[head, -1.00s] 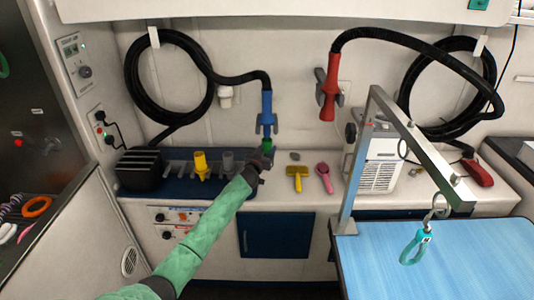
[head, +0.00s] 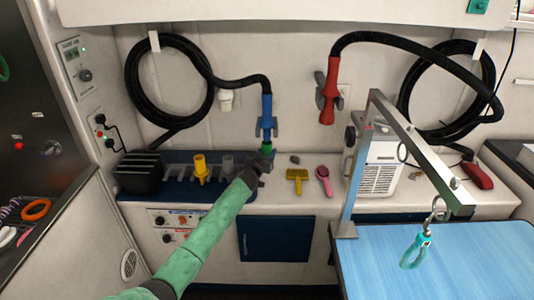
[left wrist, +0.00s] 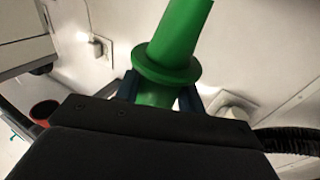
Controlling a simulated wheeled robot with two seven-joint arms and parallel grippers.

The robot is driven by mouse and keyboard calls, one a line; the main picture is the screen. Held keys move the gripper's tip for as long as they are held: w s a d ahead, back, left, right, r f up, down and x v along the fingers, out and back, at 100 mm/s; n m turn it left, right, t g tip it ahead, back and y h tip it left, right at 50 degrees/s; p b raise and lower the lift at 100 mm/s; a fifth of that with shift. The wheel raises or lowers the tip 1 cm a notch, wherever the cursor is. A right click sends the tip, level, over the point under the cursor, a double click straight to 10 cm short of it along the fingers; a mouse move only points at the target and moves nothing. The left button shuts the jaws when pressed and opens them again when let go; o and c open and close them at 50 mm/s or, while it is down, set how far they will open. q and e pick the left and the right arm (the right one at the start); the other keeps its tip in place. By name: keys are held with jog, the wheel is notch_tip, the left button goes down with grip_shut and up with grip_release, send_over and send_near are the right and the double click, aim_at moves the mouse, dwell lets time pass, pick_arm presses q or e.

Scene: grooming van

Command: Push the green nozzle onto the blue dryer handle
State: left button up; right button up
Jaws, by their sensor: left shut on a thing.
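The blue dryer handle (head: 267,106) hangs nozzle-end down from a black hose at the back wall. The green nozzle (head: 268,147) is just below its lower end, roughly in line with it; I cannot tell whether they touch. My left gripper (head: 267,152) is shut on the green nozzle. In the left wrist view the nozzle (left wrist: 174,45) rises between the fingers (left wrist: 158,95), with a wide collar just above them, and leans a little right. The blue handle is not visible there. My right gripper is not in view.
A rack (head: 182,160) holds a yellow nozzle (head: 201,168) and a grey one (head: 228,164). A yellow brush (head: 297,178) and pink brush (head: 324,178) lie on the counter to the right. A red dryer handle (head: 327,98) hangs right. A metal arm (head: 355,165) stands by the blue table (head: 460,265).

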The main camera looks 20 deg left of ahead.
aim_at(265, 146)
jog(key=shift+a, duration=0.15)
pick_arm(q)
jog(key=shift+r, duration=0.2)
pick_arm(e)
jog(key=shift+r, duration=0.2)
pick_arm(q)
jog(key=shift+r+p, duration=2.05)
jog(key=shift+r, duration=0.2)
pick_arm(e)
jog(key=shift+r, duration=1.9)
pick_arm(q)
jog(key=o, duration=1.2)
jog(key=shift+o, duration=0.2)
jog(key=shift+s+f, duration=0.1)
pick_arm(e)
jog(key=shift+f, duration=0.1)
